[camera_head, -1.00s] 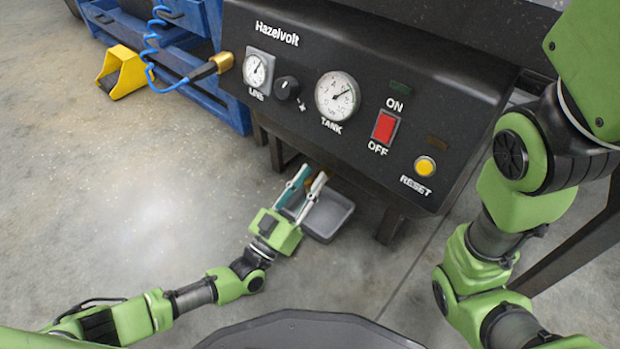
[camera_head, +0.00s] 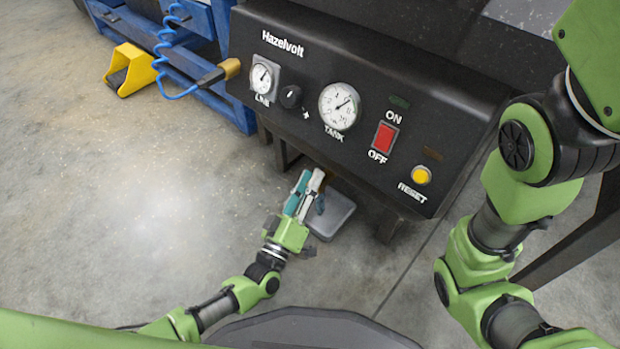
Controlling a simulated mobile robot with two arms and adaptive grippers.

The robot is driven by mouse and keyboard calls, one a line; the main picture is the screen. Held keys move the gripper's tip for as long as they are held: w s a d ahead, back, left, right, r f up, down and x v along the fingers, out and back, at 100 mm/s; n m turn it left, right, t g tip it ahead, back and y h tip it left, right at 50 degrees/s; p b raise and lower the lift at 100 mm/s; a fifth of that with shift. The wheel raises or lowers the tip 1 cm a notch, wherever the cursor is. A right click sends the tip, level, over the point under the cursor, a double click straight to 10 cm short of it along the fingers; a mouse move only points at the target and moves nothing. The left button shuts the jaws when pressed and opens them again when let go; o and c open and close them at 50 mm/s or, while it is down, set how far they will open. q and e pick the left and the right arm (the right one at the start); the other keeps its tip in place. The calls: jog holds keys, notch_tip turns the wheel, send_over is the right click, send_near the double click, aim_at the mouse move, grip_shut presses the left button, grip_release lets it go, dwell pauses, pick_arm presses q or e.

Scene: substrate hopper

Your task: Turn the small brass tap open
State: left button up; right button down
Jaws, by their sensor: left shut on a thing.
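My left gripper (camera_head: 311,174) is under the lower edge of the black Hazelvolt panel (camera_head: 460,80), above a grey tray (camera_head: 335,221) on the floor. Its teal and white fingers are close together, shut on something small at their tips. The fingers and the panel's shadow hide it; by its place it is most likely the small brass tap, but I cannot make out its handle or how far it is turned. My right gripper is out of view; only my right arm's links show at the right.
The panel carries a line gauge (camera_head: 265,77), a black knob (camera_head: 291,97), a tank gauge (camera_head: 340,106), a red switch (camera_head: 383,138) and a yellow reset button (camera_head: 421,175). A blue hose (camera_head: 162,62) joins a brass fitting (camera_head: 231,69). A yellow pedal (camera_head: 131,70) stands at the upper left.

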pick_arm(q)
jog(key=shift+f, duration=0.1)
dwell(0.3)
jog(key=o, duration=1.1)
jog(key=v, duration=0.7)
jog(key=shift+s+a, duration=0.15)
jog(key=shift+s, duration=0.1)
jog(key=shift+o, duration=0.4)
